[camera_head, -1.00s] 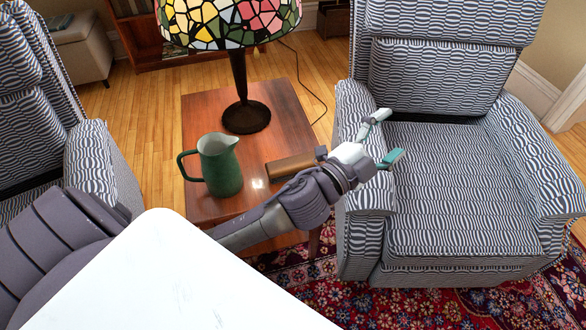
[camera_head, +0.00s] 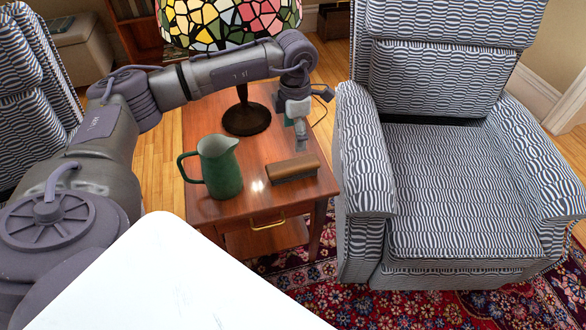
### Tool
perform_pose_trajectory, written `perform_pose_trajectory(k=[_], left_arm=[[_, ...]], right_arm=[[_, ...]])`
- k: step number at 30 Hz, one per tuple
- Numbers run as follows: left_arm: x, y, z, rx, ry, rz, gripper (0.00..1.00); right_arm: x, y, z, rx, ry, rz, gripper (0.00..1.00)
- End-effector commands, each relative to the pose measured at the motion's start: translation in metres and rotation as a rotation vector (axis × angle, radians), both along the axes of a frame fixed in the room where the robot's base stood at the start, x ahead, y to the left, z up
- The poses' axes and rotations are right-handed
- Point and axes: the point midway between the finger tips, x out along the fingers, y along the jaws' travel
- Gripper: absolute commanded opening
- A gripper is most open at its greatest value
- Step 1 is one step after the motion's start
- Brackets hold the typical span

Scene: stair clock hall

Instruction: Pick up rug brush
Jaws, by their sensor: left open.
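The rug brush (camera_head: 293,168) is a brown, block-shaped piece with a darker lower part. It lies on the wooden side table (camera_head: 250,204) near its right front edge, just right of the green pitcher. My left gripper (camera_head: 300,140) points down above the table, over the right part of the brush's back side. It is open and appears empty. I cannot tell whether its fingertips touch the brush. My right gripper is not in view.
A green pitcher (camera_head: 219,167) stands close left of the brush. A stained-glass lamp (camera_head: 246,118) stands behind it, its shade close to my left arm. A striped armchair (camera_head: 445,185) borders the table's right side.

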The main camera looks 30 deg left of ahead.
Motion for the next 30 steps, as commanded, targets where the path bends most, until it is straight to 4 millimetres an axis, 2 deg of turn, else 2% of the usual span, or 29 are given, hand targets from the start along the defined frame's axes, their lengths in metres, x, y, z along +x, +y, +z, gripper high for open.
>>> perform_pose_trajectory(k=[3, 9, 17, 25, 30], left_arm=[[-0.002, 0.0, -0.025, 0.0, 0.007, -0.001, 0.81], [-0.001, -0.001, -0.063, -0.003, 0.005, -0.002, 0.81], [-0.001, -0.001, -0.084, -0.004, 0.003, -0.002, 0.81], [-0.003, 0.003, -0.123, -0.005, 0.004, -0.003, 0.81], [-0.003, 0.002, -0.132, -0.005, 0.001, -0.003, 0.81]], right_arm=[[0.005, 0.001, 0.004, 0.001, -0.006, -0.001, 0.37], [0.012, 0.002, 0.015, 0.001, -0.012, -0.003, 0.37], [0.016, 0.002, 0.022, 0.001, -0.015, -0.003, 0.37], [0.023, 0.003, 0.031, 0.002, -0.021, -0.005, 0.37], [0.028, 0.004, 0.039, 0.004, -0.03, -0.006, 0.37]])
